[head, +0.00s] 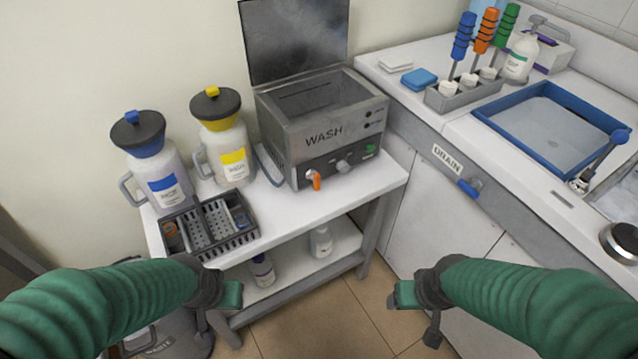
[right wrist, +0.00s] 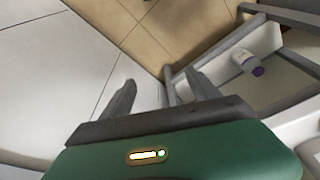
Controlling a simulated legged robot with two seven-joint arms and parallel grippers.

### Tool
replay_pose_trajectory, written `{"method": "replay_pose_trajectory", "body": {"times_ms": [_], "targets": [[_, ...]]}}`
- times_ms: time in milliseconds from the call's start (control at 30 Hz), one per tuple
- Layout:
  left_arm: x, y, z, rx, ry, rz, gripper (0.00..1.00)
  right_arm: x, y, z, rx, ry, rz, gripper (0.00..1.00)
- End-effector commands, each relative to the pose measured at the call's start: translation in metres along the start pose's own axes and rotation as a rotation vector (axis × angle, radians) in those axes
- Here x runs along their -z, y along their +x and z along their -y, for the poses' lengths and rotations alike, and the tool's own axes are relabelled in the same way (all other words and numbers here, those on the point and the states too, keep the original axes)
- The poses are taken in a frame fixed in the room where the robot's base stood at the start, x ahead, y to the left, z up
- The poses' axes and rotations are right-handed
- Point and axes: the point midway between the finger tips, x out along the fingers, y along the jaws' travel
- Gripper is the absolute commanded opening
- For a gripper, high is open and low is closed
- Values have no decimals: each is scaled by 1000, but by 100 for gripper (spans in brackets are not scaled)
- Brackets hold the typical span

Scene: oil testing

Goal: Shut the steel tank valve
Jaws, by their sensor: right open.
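The steel tank (head: 325,128) marked WASH stands on the white cart with its lid raised. Its valve has an orange handle (head: 316,181) low on the front face, hanging roughly downward. A grey knob (head: 343,166) sits to its right. My left gripper (head: 230,295) is below and left of the tank, in front of the cart; its fingers are hard to make out. My right gripper (head: 405,295) is below and right of the tank, apart from everything. In the right wrist view, its two fingers (right wrist: 160,80) are spread with nothing between them.
Blue-lidded (head: 150,165) and yellow-lidded (head: 222,140) jugs and a dark rack (head: 210,228) stand on the cart, left of the tank. Bottles sit on its lower shelf (head: 295,270). The counter (head: 400,105) with a DRAIN valve (head: 467,187) is at right. Floor shows between my grippers.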

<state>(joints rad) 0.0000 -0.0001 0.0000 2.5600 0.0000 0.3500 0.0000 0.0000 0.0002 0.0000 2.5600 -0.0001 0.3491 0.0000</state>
Motion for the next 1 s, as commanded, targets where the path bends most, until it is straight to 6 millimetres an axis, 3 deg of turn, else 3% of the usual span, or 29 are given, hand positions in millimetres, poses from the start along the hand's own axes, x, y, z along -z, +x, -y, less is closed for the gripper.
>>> {"method": "replay_pose_trajectory", "body": {"times_ms": [33, 133, 233, 267, 400, 500, 633, 800, 1000], "targets": [[0, -1, 0, 0, 0, 0, 36, 2, 0, 0, -1, -3, -7, 62], [2, -8, 0, 0, 0, 0, 36, 21, 6, -1, -8, -34, -75, 49], [5, -20, 0, 0, 0, 0, 36, 61, 17, 1, -10, -106, -229, 36], [6, -24, 0, 0, 0, 0, 36, 75, 20, 4, -6, -134, -288, 36], [10, -41, 0, 0, 0, 0, 36, 130, 23, 32, 59, -265, -585, 36], [12, -53, 0, 0, 0, 0, 36, 152, 10, 62, 144, -335, -796, 36], [16, -66, 0, 0, 0, 0, 36, 159, -19, 97, 286, -375, -1050, 36], [17, -74, 0, 0, 0, 0, 36, 151, -54, 116, 416, -361, -1257, 36], [14, -59, 0, 0, 0, 0, 36, 152, -57, 121, 446, -354, -1312, 36]]}}
